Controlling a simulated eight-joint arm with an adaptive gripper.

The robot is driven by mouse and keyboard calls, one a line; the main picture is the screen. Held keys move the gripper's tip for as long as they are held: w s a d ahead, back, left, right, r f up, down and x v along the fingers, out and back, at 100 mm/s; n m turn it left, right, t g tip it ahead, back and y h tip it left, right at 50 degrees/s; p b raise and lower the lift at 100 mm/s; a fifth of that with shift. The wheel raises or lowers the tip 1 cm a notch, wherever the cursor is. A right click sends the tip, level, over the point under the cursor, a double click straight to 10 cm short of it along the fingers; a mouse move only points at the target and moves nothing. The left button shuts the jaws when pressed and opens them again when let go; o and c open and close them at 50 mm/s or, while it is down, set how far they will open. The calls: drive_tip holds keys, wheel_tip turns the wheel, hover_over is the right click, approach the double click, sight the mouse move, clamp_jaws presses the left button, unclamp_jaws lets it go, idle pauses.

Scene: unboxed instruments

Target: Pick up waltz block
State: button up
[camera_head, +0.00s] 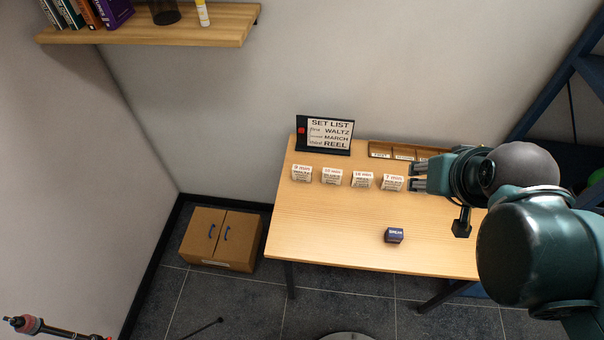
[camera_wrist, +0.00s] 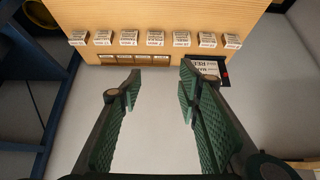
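Several white blocks with small print stand in a row on the table. In the head view the visible ones are a first block (camera_head: 301,174), a second (camera_head: 331,176), a third (camera_head: 362,179) and a fourth (camera_head: 392,182) nearest my gripper. Their small print is too fine to tell which is the waltz block. More blocks of the row show in the wrist view (camera_wrist: 155,39); my arm hides these in the head view. My gripper (camera_head: 418,178) is just right of the fourth block. In the wrist view (camera_wrist: 162,72) its fingers are apart with nothing between them.
A set list sign (camera_head: 329,134) reading WALTZ, MARCH, REEL stands at the table's back left. A wooden compartment tray (camera_head: 381,148) lies at the back, partly behind my gripper. A dark blue block (camera_head: 394,235) sits near the front edge. The front-left table (camera_head: 320,235) is clear.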

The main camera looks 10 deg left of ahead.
drive_tip(key=shift+w, duration=0.1)
drive_tip(key=n+g+b, duration=0.4)
drive_tip(key=n+g, duration=0.3)
drive_tip(key=n, duration=1)
hover_over(302, 168)
drive_tip(key=f, duration=2.7)
drive_tip(key=shift+d+f, duration=0.25)
drive_tip(key=shift+d, duration=0.05)
drive_tip(key=shift+a+f+n, duration=0.25)
drive_tip(key=shift+f+n, duration=0.05)
drive_tip(key=shift+f, duration=0.1)
drive_tip(key=shift+f, duration=0.1)
